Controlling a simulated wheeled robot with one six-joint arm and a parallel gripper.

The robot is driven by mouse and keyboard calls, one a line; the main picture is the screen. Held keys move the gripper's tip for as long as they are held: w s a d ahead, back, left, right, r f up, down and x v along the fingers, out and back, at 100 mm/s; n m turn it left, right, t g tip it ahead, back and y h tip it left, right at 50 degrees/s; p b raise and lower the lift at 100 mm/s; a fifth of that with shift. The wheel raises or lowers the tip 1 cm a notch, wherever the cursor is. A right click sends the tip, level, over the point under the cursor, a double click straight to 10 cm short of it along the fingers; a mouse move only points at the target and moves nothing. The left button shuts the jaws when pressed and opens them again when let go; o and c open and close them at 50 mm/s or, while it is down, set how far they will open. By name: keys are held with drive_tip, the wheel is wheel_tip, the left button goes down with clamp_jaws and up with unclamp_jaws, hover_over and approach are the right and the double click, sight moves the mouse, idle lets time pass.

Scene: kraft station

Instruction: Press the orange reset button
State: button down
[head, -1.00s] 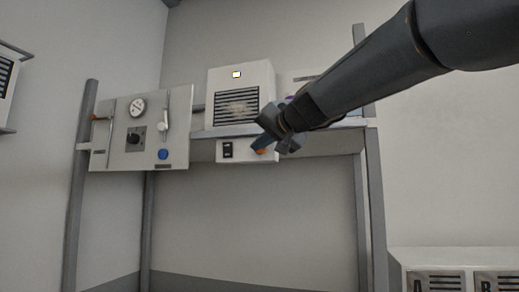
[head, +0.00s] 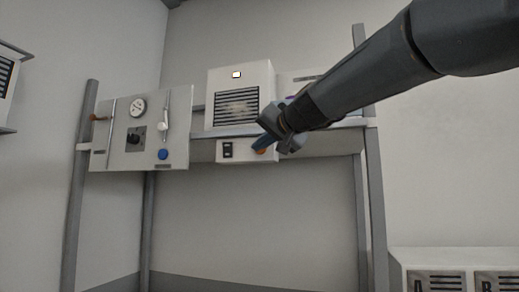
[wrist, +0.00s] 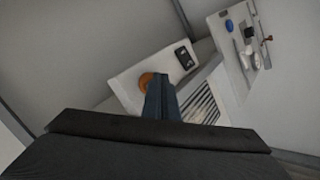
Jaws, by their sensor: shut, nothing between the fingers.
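The orange button (head: 261,151) is on the front of a white control box under the shelf edge, right of a black switch (head: 227,150). My gripper (head: 262,142) is in front of the box, its fingers together and empty, with the tips at the button and partly covering it. In the wrist view the orange button (wrist: 146,80) shows just left of the shut fingertips (wrist: 158,78). I cannot tell whether the tips touch it.
A white vented unit (head: 240,78) with a small lit square stands on the shelf above. A panel (head: 118,150) with a gauge, black knob and blue knob is at the left. Shelf posts (head: 375,200) stand at the sides. Below the shelf is clear.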

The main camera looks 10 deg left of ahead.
drive_tip(key=shift+w, duration=0.4)
idle(0.3)
drive_tip(key=shift+s, duration=0.15)
drive_tip(key=shift+s+b, duration=0.3)
drive_tip(key=shift+s, duration=0.4)
drive_tip(key=shift+s, duration=0.1)
drive_tip(key=s, duration=0.4)
drive_tip(key=shift+s+a, duration=0.2)
drive_tip(key=shift+s, duration=0.2)
idle(0.7)
